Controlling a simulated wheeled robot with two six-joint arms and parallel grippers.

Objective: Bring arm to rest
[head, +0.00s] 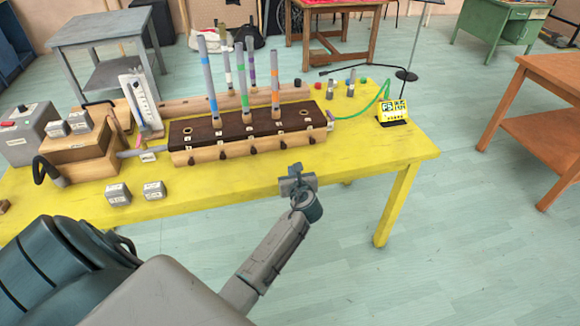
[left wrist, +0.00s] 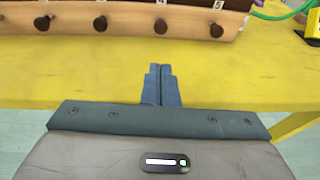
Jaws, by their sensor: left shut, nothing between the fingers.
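My left arm comes in from the lower left of the head view. Its gripper (head: 296,170) is at the near edge of the yellow table (head: 380,165), in front of the wooden tube rack (head: 250,150). In the left wrist view the two blue fingers (left wrist: 160,70) are together with nothing between them, pointing toward the rack's pegged front (left wrist: 130,22). The fingers look apart from the rack. My right gripper is in neither view.
Several upright banded tubes (head: 241,85) stand in the rack. Small grey labelled blocks (head: 118,194) sit left on the table. A yellow display (head: 392,110) with a green cable stands at the right. Floor right of the table is clear up to an orange-brown table (head: 545,140).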

